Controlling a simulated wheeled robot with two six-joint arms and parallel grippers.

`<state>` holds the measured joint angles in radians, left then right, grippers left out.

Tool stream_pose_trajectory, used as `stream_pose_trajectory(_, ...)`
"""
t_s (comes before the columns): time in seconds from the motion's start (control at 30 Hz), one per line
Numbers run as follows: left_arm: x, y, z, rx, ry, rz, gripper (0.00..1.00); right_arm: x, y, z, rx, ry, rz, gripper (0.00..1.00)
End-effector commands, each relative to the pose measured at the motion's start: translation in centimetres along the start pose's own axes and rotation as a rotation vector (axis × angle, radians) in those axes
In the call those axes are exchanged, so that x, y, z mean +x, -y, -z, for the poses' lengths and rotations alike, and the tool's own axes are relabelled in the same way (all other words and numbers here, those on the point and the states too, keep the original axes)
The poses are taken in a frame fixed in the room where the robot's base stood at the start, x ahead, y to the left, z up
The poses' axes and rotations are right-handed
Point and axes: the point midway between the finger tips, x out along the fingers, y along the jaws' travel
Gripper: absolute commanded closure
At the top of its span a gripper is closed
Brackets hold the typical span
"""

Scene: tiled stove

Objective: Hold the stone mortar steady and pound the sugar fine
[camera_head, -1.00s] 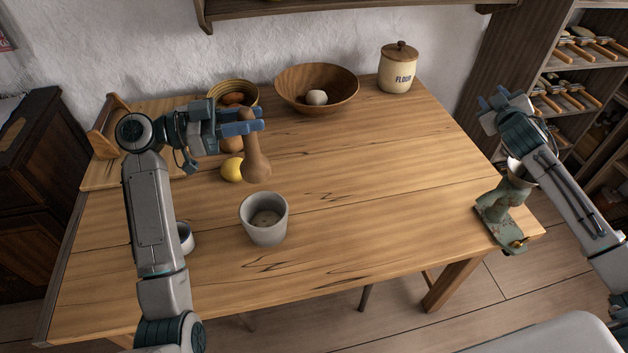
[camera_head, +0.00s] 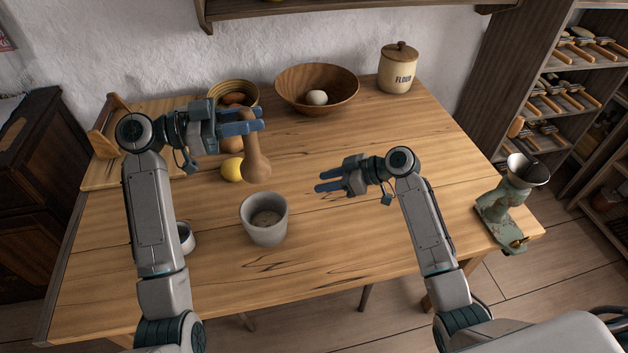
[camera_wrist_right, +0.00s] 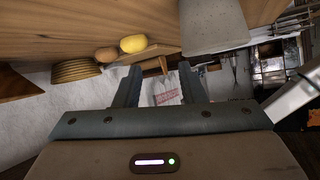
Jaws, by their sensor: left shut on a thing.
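The grey stone mortar (camera_head: 251,228) stands upright on the table left of centre, with pale, dull stuff, perhaps the sugar (camera_head: 266,217), at its bottom. My left gripper (camera_head: 258,120) is shut on the neck of a brown wooden pestle (camera_head: 256,166). The pestle hangs upright with its thick end down, behind the mortar and apart from it in the head view. My right gripper (camera_head: 320,181) is open and empty, to the right of the mortar and pointing left.
A lemon (camera_head: 231,170) lies behind the mortar. A small white cup (camera_head: 187,238) is partly hidden by my left arm. A wooden bowl (camera_head: 290,92) and a flour jar (camera_head: 397,75) stand at the back; a green grinder (camera_head: 505,205) stands at the right edge. The table's right middle is clear.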

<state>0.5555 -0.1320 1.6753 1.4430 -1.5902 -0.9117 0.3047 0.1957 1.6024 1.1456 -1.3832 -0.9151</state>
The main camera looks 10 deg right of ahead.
Motion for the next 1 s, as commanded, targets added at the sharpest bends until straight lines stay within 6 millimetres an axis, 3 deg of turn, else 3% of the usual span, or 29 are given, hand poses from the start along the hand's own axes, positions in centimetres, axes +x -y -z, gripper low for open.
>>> stream_pose_trajectory(0.1, 0.0, 0.0, 0.1, 0.001, -0.001, 0.000, 0.96, 1.3, 2.0, 1.9, -0.045, -0.061, 0.098, 0.63)
stream_pose_trajectory(0.2, 0.0, 0.0, 0.1, 0.001, -0.001, 0.000, 0.96, 1.9, 2.8, 2.6, -0.066, -0.086, 0.138, 0.63)
stream_pose_trajectory(0.37, 0.0, 0.0, 0.1, 0.001, -0.001, 0.000, 0.96, 3.3, 3.3, 3.0, -0.072, -0.096, 0.151, 0.63)
stream_pose_trajectory(0.8, 0.0, 0.0, 0.1, 0.001, -0.001, 0.000, 0.96, 11.1, 4.4, 3.7, -0.071, -0.094, 0.148, 0.63)
stream_pose_trajectory(1.0, 0.0, 0.0, 0.1, 0.001, -0.001, 0.000, 0.96, 13.1, 4.7, 3.8, -0.071, -0.092, 0.146, 0.63)
